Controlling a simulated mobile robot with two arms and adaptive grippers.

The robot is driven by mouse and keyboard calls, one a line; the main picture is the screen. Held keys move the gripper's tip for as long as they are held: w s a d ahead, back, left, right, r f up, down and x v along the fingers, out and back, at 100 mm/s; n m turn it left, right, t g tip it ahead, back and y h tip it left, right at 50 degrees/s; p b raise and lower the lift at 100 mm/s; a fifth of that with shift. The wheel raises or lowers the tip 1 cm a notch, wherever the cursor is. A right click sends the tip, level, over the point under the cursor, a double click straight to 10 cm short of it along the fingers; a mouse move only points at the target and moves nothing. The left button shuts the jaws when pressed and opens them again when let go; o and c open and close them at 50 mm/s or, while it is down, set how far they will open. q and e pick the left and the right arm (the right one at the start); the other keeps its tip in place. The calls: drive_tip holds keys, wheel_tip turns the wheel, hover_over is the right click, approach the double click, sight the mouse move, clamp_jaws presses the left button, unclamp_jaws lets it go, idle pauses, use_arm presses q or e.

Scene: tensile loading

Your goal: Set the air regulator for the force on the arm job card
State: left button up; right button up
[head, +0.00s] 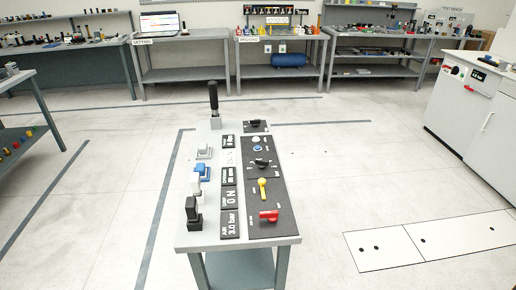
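A narrow grey bench (205,239) stands in the middle of the head view. A black control panel on its right half carries a red handle (268,216), a yellow lever (262,188), a black knob (262,163), a pale round button (257,140) and another black knob (255,123). I cannot tell which control is the air regulator. No arm job card is identifiable. Neither gripper is in view.
A black upright handle (213,96) rises at the bench's far end. Several small fixtures, one blue (202,172), line its left edge. Equipment benches (185,73) stand along the back wall, and a white cabinet (464,105) at right. Floor around the bench looks clear.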

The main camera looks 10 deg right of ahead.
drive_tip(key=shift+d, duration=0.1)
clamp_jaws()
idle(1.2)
